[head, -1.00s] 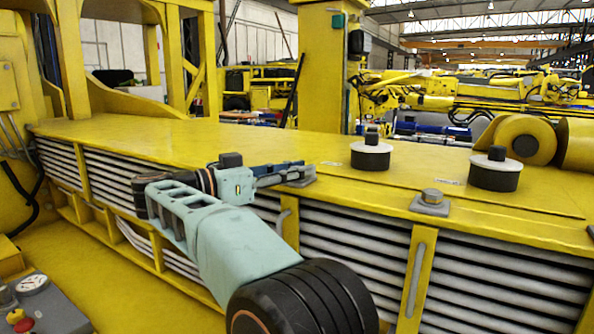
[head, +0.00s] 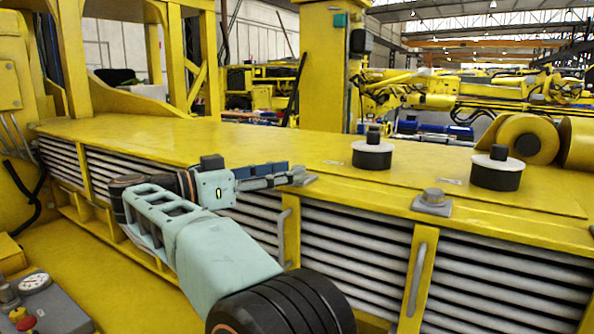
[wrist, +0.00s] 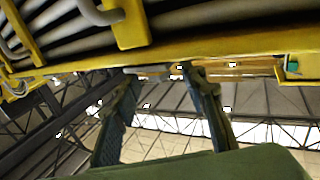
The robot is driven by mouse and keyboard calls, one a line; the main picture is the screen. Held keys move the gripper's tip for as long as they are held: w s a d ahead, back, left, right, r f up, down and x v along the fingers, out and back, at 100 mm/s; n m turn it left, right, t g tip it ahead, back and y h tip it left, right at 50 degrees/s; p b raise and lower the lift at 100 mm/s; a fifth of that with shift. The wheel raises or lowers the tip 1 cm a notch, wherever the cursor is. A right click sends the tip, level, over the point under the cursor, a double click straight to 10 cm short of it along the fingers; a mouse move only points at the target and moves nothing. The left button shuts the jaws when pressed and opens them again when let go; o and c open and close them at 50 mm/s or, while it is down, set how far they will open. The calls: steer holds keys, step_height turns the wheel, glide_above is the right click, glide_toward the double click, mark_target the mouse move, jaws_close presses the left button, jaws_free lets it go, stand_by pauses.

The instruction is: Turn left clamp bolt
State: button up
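The left clamp bolt sits on a small grey plate (head: 306,180) at the front edge of the yellow deck, in the middle of the head view. My gripper (head: 289,174) reaches in from the left, with its fingertips beside or over this plate. They hide most of the bolt, and I cannot tell whether they touch it. In the wrist view my gripper (wrist: 163,76) shows two fingers well apart, with nothing clearly held between them. A similar clamp bolt (head: 433,196) stands in full view on its own grey plate farther right.
The yellow deck (head: 250,138) has free room behind my gripper. Two black-and-white round mounts (head: 372,155) (head: 496,172) stand on it to the right. Grey handles (head: 416,280) and ribbed panels (head: 500,280) line its front face. A control box (head: 45,305) is at lower left.

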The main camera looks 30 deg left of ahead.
steer(key=v, duration=0.8)
steer(key=shift+s+a, duration=0.15)
steer(key=shift+s, duration=0.05)
steer(key=shift+w, duration=0.1)
